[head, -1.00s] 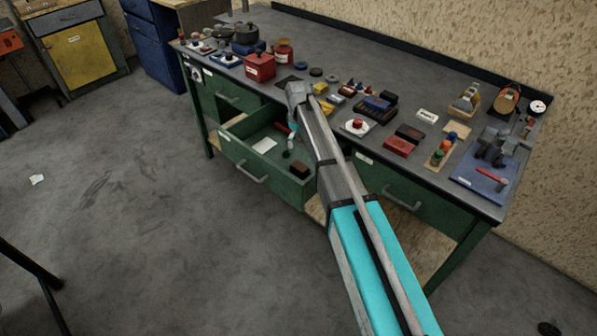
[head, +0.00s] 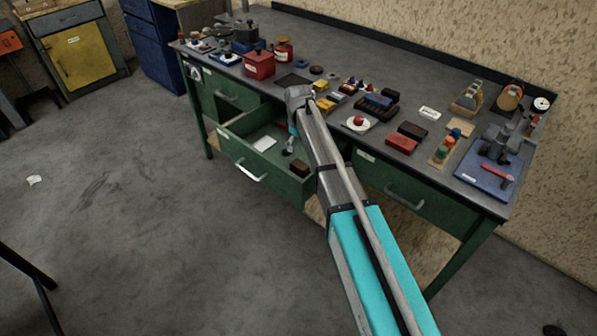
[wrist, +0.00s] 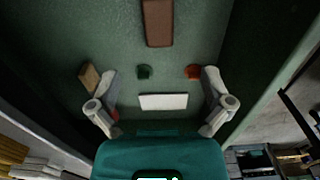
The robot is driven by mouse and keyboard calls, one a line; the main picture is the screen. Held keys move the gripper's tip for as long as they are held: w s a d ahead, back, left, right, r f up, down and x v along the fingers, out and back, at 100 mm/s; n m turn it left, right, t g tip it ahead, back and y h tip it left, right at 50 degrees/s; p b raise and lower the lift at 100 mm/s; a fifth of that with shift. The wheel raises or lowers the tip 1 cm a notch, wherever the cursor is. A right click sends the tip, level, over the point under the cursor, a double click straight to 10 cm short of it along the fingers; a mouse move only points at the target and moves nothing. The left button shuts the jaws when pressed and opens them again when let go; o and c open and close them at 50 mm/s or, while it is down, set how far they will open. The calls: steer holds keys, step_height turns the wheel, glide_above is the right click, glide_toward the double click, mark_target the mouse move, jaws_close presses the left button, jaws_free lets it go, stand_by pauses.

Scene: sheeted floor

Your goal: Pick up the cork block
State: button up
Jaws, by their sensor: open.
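My gripper (wrist: 161,74) is open over the inside of a pulled-out green drawer (head: 235,161), its two fingers spread wide in the wrist view. A small tan block (wrist: 89,76), which looks most like cork, lies in the drawer just outside the left fingertip. A larger reddish-brown block (wrist: 158,22) lies farther up the wrist view; it shows dark in the head view (head: 300,168). I cannot be sure from colour alone which is cork. Nothing is held. In the head view my arm hides part of the drawer and most of my gripper.
Between the fingers lie a small green piece (wrist: 144,71), a red piece (wrist: 193,71) beside the right finger, and a white card (wrist: 163,101). The bench top (head: 400,92) above is crowded with small items.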

mark_target(300, 164)
steer(key=shift+f+b, duration=2.4)
steer(key=shift+f, duration=0.3)
steer(key=f+b, duration=0.3)
steer(key=shift+d+f, duration=0.25)
steer(key=shift+d, duration=0.05)
steer(key=shift+f+b, duration=0.85)
steer(key=shift+b, duration=0.25)
steer(key=shift+c, duration=0.3)
steer(key=c, duration=1.2)
steer(key=shift+r, duration=0.2)
